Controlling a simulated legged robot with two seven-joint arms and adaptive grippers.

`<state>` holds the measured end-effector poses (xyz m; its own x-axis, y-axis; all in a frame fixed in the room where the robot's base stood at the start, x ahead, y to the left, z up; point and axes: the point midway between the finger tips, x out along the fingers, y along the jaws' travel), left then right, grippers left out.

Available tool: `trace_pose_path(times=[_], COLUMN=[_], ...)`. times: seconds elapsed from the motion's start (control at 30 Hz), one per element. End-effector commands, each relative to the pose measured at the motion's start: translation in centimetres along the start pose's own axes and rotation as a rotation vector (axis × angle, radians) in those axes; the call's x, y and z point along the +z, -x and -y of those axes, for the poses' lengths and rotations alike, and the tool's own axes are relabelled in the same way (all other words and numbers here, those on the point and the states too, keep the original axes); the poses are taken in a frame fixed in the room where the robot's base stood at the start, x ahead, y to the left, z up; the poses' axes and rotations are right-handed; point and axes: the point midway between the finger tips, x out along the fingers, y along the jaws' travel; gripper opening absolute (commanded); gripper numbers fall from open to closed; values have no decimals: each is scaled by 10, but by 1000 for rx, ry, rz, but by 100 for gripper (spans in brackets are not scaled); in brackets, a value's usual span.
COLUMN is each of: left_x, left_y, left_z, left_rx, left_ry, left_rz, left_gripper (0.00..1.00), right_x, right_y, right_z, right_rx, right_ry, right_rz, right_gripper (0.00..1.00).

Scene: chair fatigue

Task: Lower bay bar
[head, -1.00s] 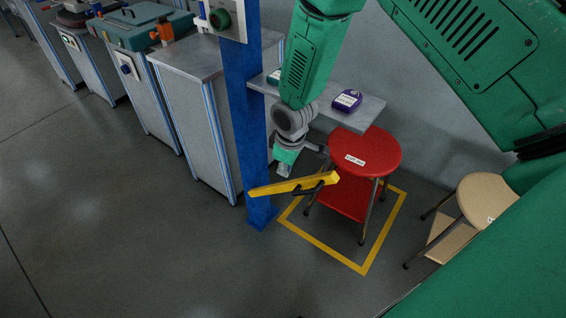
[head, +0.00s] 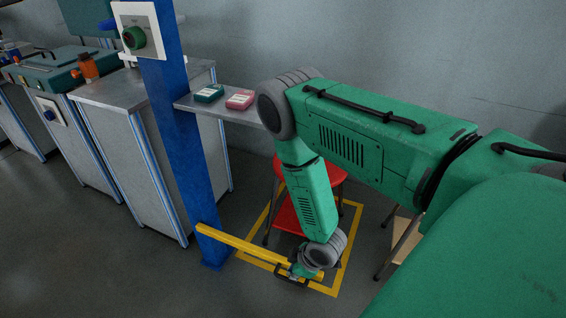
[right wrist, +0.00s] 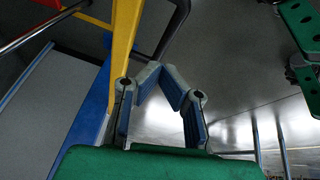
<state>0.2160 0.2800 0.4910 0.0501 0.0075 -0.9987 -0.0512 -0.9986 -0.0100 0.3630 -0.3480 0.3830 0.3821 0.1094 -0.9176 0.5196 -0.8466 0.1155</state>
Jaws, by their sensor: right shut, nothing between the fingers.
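The yellow bay bar (head: 240,242) reaches from the blue post (head: 178,130) to the right. It runs about parallel to the front edge of the yellow floor square (head: 345,235) and looks about level. A dark handle (head: 293,281) sits near its free end. My right gripper (head: 292,270) is low at that end, with my wrist covering part of the bar. In the right wrist view the gripper (right wrist: 160,72) is shut and empty, with the bar (right wrist: 122,45) beside the left finger. I cannot tell whether they touch. My left gripper is not in view.
The red stool (head: 288,217) stands inside the floor square, mostly hidden by my right arm. A beige stool (head: 404,237) stands to its right. A shelf (head: 215,106) by the post holds a teal box (head: 209,93) and a pink box (head: 240,99). Grey cabinets (head: 150,145) stand left.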

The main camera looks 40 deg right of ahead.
Motion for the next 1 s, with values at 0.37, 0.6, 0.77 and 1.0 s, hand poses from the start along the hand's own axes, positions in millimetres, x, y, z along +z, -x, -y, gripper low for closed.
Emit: trace_pose_path(times=[0.37,0.6,0.77,1.0], left_x=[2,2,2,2], left_y=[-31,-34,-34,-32], left_z=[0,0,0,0], left_rx=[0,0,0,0], left_ry=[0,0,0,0], left_rz=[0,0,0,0], left_gripper=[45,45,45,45], right_x=[28,34,36,37], right_y=[-52,-60,-58,-56], right_z=[9,12,12,12], right_rx=[-1,-9,-10,-9], right_ry=[0,-2,-3,-3], right_rz=[3,10,14,19], right_gripper=[0,0,0,0])
